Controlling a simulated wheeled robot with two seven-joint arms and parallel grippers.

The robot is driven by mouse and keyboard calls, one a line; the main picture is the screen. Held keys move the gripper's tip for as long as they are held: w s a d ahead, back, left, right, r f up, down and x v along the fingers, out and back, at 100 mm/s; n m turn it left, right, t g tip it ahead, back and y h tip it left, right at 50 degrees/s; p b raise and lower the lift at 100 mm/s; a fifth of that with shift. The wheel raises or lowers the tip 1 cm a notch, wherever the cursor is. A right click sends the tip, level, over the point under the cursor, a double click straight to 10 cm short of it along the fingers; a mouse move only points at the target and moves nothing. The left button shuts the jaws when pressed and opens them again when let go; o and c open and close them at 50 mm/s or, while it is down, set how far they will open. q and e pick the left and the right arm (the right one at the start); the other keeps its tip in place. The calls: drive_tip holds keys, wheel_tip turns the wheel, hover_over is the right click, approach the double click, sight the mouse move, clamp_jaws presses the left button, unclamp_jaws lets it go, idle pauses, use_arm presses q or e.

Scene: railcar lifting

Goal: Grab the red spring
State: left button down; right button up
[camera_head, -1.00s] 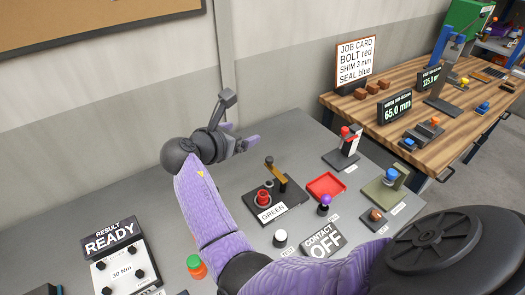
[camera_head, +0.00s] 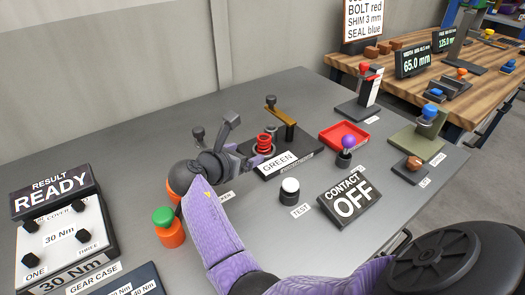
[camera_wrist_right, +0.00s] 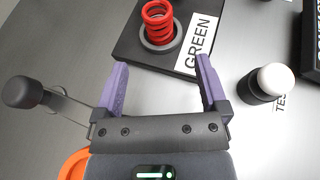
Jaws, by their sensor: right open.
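The red spring (camera_head: 264,143) stands upright in a grey ring on a black base (camera_head: 300,157) labelled GREEN, beside an orange-brown lever arm on a post. It also shows at the top of the right wrist view (camera_wrist_right: 159,22). My right gripper (camera_head: 238,140) is just left of the spring, low over the grey table. In the right wrist view its two purple fingers (camera_wrist_right: 160,85) are spread apart with nothing between them, and the spring lies ahead of the fingertips, apart from them. My left gripper is not in view.
A white-capped button (camera_head: 290,189) labelled TEST and the CONTACT OFF sign (camera_head: 350,195) are to the right. A red tray (camera_head: 344,136) and purple-knobbed post (camera_head: 347,146) stand behind. A green-topped orange object (camera_head: 167,226) is at left. A dark-knobbed lever (camera_head: 198,136) is close to the gripper.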

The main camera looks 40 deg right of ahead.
sight(260, 145)
drive_tip(key=b+x, duration=0.4)
drive_tip(key=x, duration=0.4)
drive_tip(key=shift+w+d, duration=0.15)
drive_tip(key=shift+d, duration=0.3)
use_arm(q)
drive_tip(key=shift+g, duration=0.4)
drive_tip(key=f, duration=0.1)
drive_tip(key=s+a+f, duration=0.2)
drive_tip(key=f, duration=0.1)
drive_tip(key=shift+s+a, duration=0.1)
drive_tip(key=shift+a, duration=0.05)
use_arm(e)
drive_tip(key=shift+r, duration=0.15)
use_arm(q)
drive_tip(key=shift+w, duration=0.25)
use_arm(e)
clamp_jaws()
